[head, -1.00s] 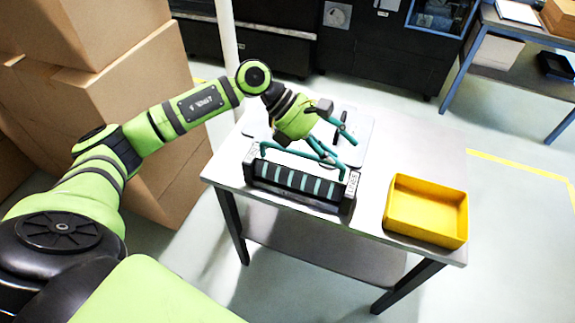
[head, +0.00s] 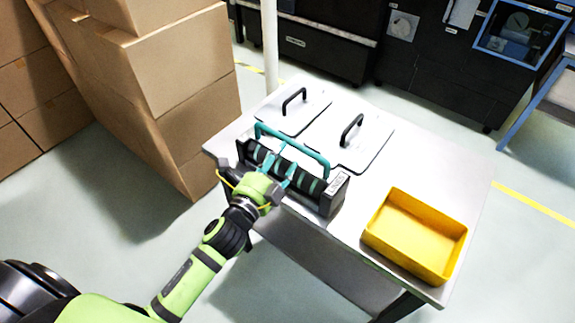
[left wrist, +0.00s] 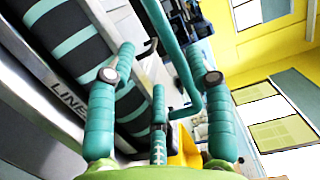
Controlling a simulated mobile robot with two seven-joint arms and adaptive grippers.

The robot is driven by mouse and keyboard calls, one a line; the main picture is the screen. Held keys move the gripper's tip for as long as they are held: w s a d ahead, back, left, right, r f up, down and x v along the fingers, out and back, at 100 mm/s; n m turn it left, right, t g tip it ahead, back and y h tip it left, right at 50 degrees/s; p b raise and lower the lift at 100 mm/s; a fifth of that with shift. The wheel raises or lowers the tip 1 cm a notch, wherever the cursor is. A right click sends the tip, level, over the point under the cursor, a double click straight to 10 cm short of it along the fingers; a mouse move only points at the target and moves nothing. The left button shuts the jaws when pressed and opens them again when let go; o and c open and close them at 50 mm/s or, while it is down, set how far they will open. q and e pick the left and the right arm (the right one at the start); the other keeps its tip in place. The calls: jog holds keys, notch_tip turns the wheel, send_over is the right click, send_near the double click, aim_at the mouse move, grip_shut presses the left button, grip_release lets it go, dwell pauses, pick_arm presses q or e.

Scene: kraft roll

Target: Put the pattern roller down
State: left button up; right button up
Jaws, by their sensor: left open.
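The pattern roller (head: 286,171), black with teal bands and a teal handle (head: 300,148), sits in a dark cradle (head: 331,199) on the table. The handle stands over the roller. My left gripper (head: 279,173) is open at the near side of the roller, partly covering it. In the left wrist view, its teal fingers (left wrist: 160,76) are spread apart, and the handle bar (left wrist: 172,45) runs between them in the picture; I cannot tell whether they touch it. The banded roller (left wrist: 75,45) shows at upper left. My right gripper is not in view.
Two pale plates with black handles, left (head: 279,116) and right (head: 370,148), lie behind the roller on the grey table (head: 428,150). A yellow tray (head: 372,236) stands at the right. Stacked cardboard boxes (head: 165,75) rise at the left, close to the table.

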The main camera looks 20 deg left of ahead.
aim_at(291, 141)
pick_arm(q)
jog(key=w, duration=0.1)
jog(key=w+p, duration=0.1)
jog(key=w, duration=0.1)
jog(key=w+r, duration=0.1)
jog(key=shift+w+d, duration=0.3)
jog(key=shift+d, duration=0.05)
jog(key=shift+w+d+f, duration=0.1)
jog(key=shift+w, duration=0.2)
grip_shut()
jog(key=shift+w+r, duration=0.1)
jog(key=shift+r, duration=0.25)
